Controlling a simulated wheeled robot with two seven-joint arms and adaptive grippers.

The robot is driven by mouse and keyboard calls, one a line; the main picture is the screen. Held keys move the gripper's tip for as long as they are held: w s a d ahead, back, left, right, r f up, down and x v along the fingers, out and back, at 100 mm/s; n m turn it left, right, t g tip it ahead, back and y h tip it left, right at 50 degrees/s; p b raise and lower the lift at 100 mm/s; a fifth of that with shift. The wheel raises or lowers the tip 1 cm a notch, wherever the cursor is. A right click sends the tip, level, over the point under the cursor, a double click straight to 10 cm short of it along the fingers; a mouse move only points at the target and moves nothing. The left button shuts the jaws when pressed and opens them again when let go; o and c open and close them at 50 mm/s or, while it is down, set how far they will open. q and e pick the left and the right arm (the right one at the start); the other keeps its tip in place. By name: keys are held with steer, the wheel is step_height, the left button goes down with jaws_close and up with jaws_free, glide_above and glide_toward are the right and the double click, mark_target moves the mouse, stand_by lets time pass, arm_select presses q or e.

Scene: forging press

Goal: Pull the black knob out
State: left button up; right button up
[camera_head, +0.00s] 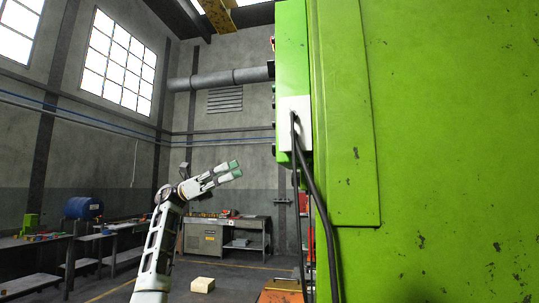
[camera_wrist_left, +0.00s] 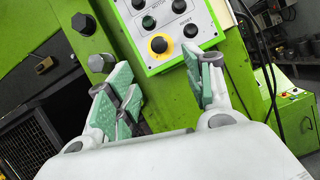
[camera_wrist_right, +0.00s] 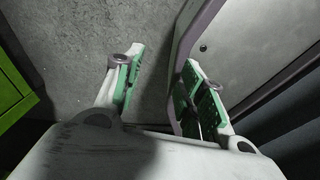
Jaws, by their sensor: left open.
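In the left wrist view a light grey control panel (camera_wrist_left: 165,28) sits on the green press. A black knob (camera_wrist_left: 159,45) in a yellow ring is at its lower part. Several smaller dark buttons surround it, one beside the "RESET" label (camera_wrist_left: 190,30). My left gripper (camera_wrist_left: 166,82) is open and empty, its green-padded fingers spread below and either side of the knob, apart from it. It also shows in the head view (camera_head: 230,169), left of the green press, where the panel's face is hidden. My right gripper (camera_wrist_right: 160,70) is open and empty in the right wrist view.
The green press (camera_head: 450,130) fills the right of the head view, with black cables (camera_head: 318,200) hanging down its side. Hex bolts (camera_wrist_left: 97,62) stick out left of the panel. Workbenches (camera_head: 215,238) and a blue drum (camera_head: 83,207) stand farther back.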

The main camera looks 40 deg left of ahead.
arm_select(q)
steer(key=shift+w, duration=0.15)
arm_select(e)
steer(key=shift+w+d, duration=0.15)
steer(key=shift+w, duration=0.15)
